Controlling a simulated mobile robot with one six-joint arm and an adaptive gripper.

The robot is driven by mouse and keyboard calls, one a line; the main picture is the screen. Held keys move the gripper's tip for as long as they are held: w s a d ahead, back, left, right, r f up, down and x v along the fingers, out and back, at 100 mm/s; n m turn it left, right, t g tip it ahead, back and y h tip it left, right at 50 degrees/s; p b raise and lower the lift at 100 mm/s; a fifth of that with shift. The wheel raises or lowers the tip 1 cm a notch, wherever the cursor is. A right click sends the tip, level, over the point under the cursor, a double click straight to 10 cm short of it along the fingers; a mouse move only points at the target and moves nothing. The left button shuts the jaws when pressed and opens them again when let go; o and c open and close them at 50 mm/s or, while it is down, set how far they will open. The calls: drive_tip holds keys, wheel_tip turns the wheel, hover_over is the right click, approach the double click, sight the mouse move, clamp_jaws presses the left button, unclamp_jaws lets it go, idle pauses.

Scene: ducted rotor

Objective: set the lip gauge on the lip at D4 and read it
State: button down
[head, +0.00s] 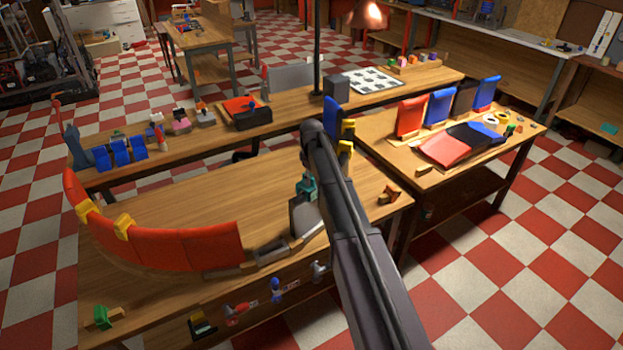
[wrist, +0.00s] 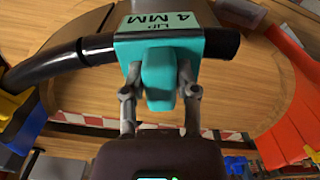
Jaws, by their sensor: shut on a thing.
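My gripper (wrist: 160,85) is shut on the teal lip gauge (wrist: 159,75), whose top label reads "LIP 4 MM". In the wrist view the gauge spans a black tubular lip (wrist: 65,68), which shows on both sides of it. I cannot tell whether the gauge is fully seated. In the head view the teal gauge (head: 307,185) is just left of my arm, above a grey panel (head: 305,215) of the curved wall. My fingers are not clear there. I cannot make out a D4 mark.
Red panels (head: 180,248) with yellow clips (head: 124,224) form the wall's left side. A blue panel with yellow clips (head: 345,150) stands behind my arm. The right bench (head: 470,175) holds red and blue panels. The bench inside the curve (head: 200,195) is clear.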

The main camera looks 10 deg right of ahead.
drive_tip(key=shift+f+b, duration=0.25)
drive_tip(key=shift+b, duration=0.05)
idle(0.5)
drive_tip(key=shift+c, duration=1.5)
unclamp_jaws()
drive_tip(key=shift+r, duration=0.15)
wheel_tip(320, 180, up, 10)
drive_tip(key=p, duration=1)
drive_tip(key=shift+f, duration=0.2)
drive_tip(key=s+f+m+b, duration=0.3)
drive_tip(key=s, duration=1.1)
drive_tip(key=s+a+f+m+b, duration=0.1)
drive_tip(key=s+f+m+b, duration=0.2)
drive_tip(key=s, duration=1.2)
drive_tip(key=shift+f+m, duration=0.15)
drive_tip(key=shift+m, duration=0.35)
drive_tip(key=shift+a, duration=0.1)
